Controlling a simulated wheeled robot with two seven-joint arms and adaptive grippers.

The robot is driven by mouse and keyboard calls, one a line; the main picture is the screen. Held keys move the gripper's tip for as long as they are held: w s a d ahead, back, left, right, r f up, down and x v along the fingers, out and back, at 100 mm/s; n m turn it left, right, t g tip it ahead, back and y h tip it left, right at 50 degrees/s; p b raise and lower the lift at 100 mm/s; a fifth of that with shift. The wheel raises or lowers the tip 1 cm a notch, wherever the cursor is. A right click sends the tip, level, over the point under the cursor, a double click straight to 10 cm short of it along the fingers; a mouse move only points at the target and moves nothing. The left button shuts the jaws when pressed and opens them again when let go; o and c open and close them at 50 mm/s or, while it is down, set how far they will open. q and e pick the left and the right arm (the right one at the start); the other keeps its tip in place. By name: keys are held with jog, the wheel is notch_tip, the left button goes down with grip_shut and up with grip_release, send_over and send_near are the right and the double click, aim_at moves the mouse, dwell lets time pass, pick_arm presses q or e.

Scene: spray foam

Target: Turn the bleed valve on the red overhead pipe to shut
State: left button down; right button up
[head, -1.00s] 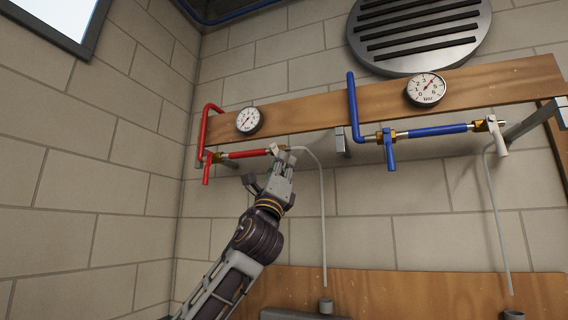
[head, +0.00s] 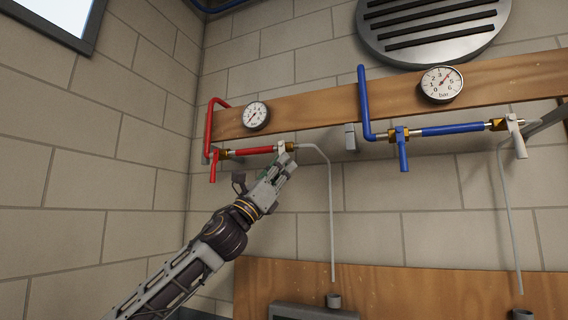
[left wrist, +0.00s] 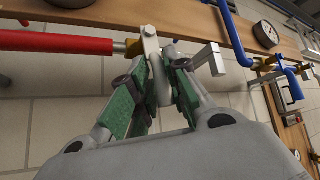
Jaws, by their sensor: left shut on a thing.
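The red pipe (head: 252,150) runs along the wall under a wooden board, with a red-handled valve (head: 213,165) at its left end. The bleed valve (head: 282,147) sits at its right end, with brass fittings and a pale grey lever (left wrist: 150,42). My left gripper (left wrist: 158,66) is shut on this lever from below, its green-padded fingers on either side of it. In the head view the left gripper (head: 287,162) hides most of the lever, so its exact angle is hard to tell there. My right gripper is not in view.
A blue pipe (head: 450,130) with a blue handle (head: 403,155) and its own grey lever (head: 518,140) is to the right. A grey bracket (head: 350,138) juts out between the pipes. A thin grey drain tube (head: 331,220) hangs right of my left gripper.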

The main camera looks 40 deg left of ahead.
pick_arm(q)
jog(key=shift+f+m+g+h+p, duration=0.1)
jog(key=shift+m+g+h+p, duration=0.2)
jog(key=shift+m+g+h, duration=0.5)
jog(key=shift+f+m+h, duration=0.1)
jog(key=shift+m+h, duration=0.5)
jog(key=c, duration=1.5)
grip_release()
jog(key=shift+a, duration=0.1)
jog(key=shift+c, duration=0.2)
jog(key=shift+o, duration=0.4)
jog(key=shift+s, duration=0.15)
jog(key=shift+a, duration=0.1)
jog(key=shift+s+a+f, duration=0.25)
jog(key=shift+s+f, duration=0.1)
jog(key=shift+v, duration=2.25)
jog(key=shift+s+f, duration=0.45)
jog(key=shift+s, duration=0.05)
